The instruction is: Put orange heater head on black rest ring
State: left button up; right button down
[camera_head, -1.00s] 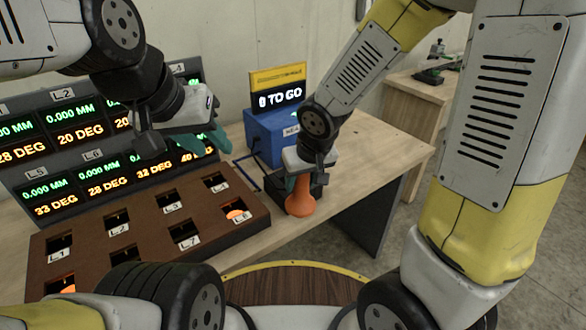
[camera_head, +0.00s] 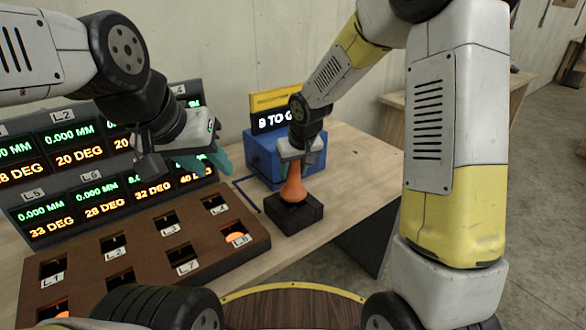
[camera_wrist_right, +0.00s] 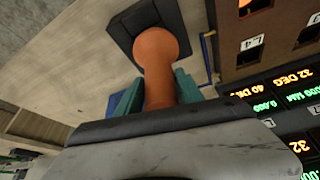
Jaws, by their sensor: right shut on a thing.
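The orange heater head (camera_head: 293,188) is held upright in my right gripper (camera_head: 299,158), whose teal fingers close on its upper part. In the head view its wide lower end overlaps the top of a black square block (camera_head: 303,216), apparently the rest ring's base. I cannot tell whether they touch, and any ring is hidden. The right wrist view also shows the orange head (camera_wrist_right: 156,58) between the teal fingers, with the black block (camera_wrist_right: 128,25) behind it. My left gripper (camera_head: 214,158) hangs empty over the brown rack; its finger gap is unclear.
The blue box (camera_head: 262,155) with its counter sign stands just behind the black block. A brown slotted rack (camera_head: 150,245) lies to the left, with orange showing in slot L8. A display panel (camera_head: 60,185) stands behind the rack. The table right of the block is clear.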

aim_at(293, 177)
jog(key=shift+w, duration=0.6)
jog(key=shift+f, duration=1.7)
jog(key=shift+s+f, duration=0.1)
jog(key=c, duration=0.7)
grip_release()
jog(key=shift+f, duration=0.1)
jog(key=shift+c, duration=0.2)
